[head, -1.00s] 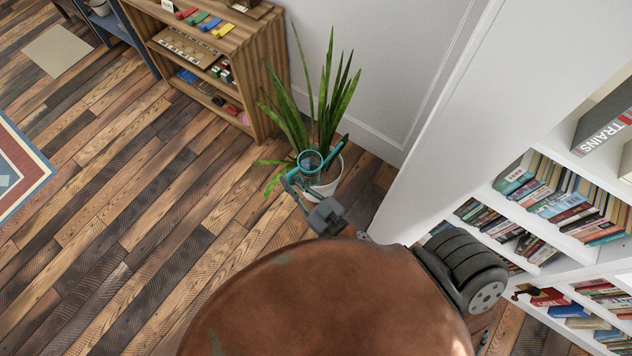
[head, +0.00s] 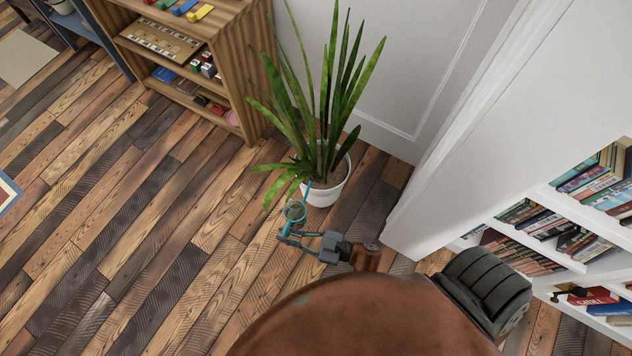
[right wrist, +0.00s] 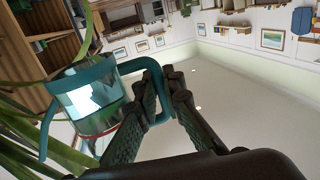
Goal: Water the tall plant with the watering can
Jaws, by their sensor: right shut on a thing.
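The tall plant (head: 322,120) has long upright green leaves and stands in a white pot (head: 330,188) on the floor, near the wall. The watering can (head: 296,211) is small, with a clear body and teal trim; in the head view it appears just below and left of the pot, its thin spout overlapping the pot's left edge. My right gripper (head: 286,236) is shut on the can's teal handle. In the right wrist view the fingers (right wrist: 168,80) close around the handle beside the clear body (right wrist: 90,103), with leaves behind it. My left gripper is not in view.
A wooden shelf (head: 235,75) with toys stands left of the plant. A white bookcase (head: 550,195) full of books is at the right, with a white wall (head: 400,60) behind.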

